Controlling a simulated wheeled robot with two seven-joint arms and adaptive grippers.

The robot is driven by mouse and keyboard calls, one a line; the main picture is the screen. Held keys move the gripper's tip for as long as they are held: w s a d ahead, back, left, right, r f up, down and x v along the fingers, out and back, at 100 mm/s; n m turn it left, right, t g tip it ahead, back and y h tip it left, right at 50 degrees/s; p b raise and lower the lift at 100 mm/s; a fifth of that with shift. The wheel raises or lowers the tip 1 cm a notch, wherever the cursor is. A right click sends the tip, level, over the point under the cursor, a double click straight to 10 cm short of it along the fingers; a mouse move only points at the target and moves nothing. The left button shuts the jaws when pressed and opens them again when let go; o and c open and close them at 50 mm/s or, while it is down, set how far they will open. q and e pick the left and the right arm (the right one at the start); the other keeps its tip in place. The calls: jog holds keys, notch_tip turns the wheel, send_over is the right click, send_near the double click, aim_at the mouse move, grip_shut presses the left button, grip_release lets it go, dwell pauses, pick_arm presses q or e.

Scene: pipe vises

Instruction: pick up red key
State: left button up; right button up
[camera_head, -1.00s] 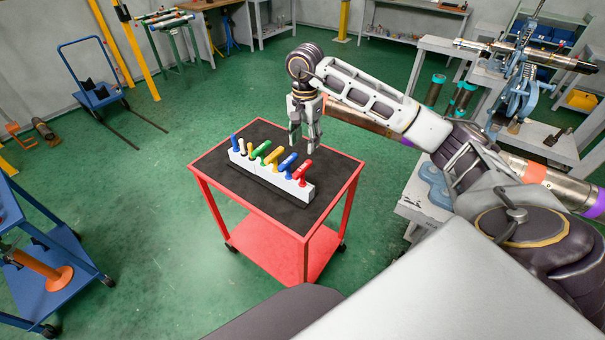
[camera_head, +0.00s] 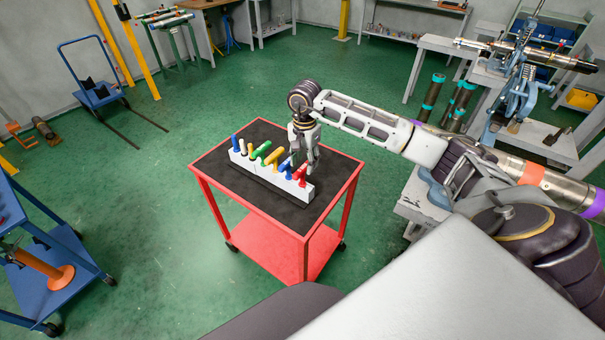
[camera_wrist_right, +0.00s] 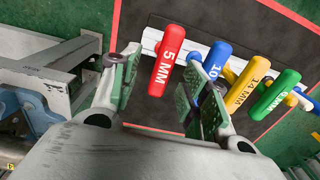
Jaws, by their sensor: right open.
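The red key (camera_wrist_right: 166,62), marked 5 MM, stands at the right end of a white holder (camera_head: 268,177) on the cart in the head view. It also shows in the head view (camera_head: 301,174), partly covered by my gripper. My right gripper (camera_head: 302,168) is open, pointing down at the key. In the right wrist view the gripper's fingers (camera_wrist_right: 160,88) stand on either side of the red key, with gaps on both sides. The blue key (camera_wrist_right: 216,60) is just beyond the right finger. My left gripper is not in view.
Yellow (camera_wrist_right: 247,84) and green (camera_wrist_right: 276,96) keys stand in the same holder, with more keys further left in the head view. The holder rests on the black top of a red cart (camera_head: 230,205). A grey bench (camera_head: 425,200) stands right of the cart.

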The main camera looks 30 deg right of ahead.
aim_at(302, 168)
jog(key=shift+f, duration=0.15)
jog(key=shift+a+f+p, duration=0.2)
jog(key=shift+f+p, duration=0.25)
jog(key=shift+f, duration=0.55)
jog(key=shift+w+f+p, duration=0.15)
jog(key=shift+f+p, duration=0.15)
jog(key=shift+f, duration=1.15)
grip_shut()
